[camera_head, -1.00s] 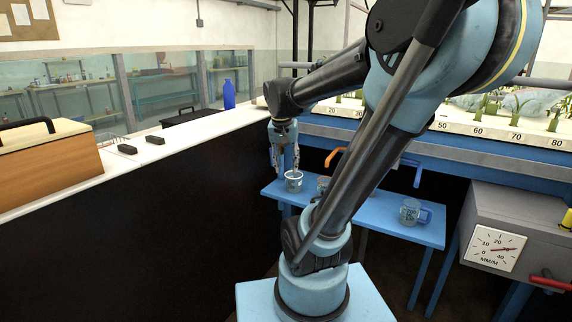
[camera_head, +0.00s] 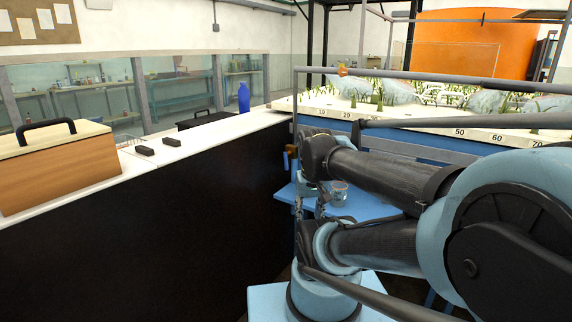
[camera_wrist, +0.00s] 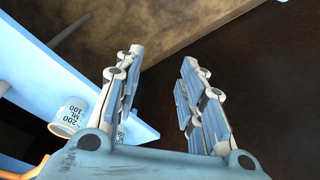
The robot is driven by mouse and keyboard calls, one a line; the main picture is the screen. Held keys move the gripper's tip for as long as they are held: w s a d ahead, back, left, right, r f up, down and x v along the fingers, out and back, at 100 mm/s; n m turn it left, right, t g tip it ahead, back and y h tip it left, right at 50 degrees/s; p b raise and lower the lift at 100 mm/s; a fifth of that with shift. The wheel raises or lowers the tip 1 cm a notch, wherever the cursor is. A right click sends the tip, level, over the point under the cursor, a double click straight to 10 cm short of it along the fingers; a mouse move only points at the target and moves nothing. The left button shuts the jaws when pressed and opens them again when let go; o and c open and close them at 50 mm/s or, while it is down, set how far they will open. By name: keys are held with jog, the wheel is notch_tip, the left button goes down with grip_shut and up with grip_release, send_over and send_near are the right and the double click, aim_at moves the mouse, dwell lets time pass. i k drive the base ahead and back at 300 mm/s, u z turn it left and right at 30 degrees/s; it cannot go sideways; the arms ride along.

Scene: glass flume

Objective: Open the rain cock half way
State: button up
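The rain cock is not clearly seen in either current view. The grey dial box with the red lever, seen earlier at the lower right, is out of sight, with my arm covering much of that side. My gripper (camera_head: 309,212) hangs low beside the blue bench, partly behind my arm. In the wrist view my gripper (camera_wrist: 162,60) is open, its two fingers well apart with nothing between them. A dark surface lies beyond the fingers.
A measuring cup (camera_wrist: 68,115) stands on the blue bench (camera_wrist: 85,75) left of the fingers; a cup (camera_head: 339,191) also shows in the head view. A white-topped counter (camera_head: 170,150) with a dark front runs along the left. The planted flume (camera_head: 400,105) is behind.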

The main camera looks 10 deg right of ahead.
aim_at(285, 154)
jog(key=z, duration=0.95)
jog(key=k, duration=0.8)
jog(key=u, duration=0.8)
jog(key=i, duration=1)
jog(key=z, duration=0.05)
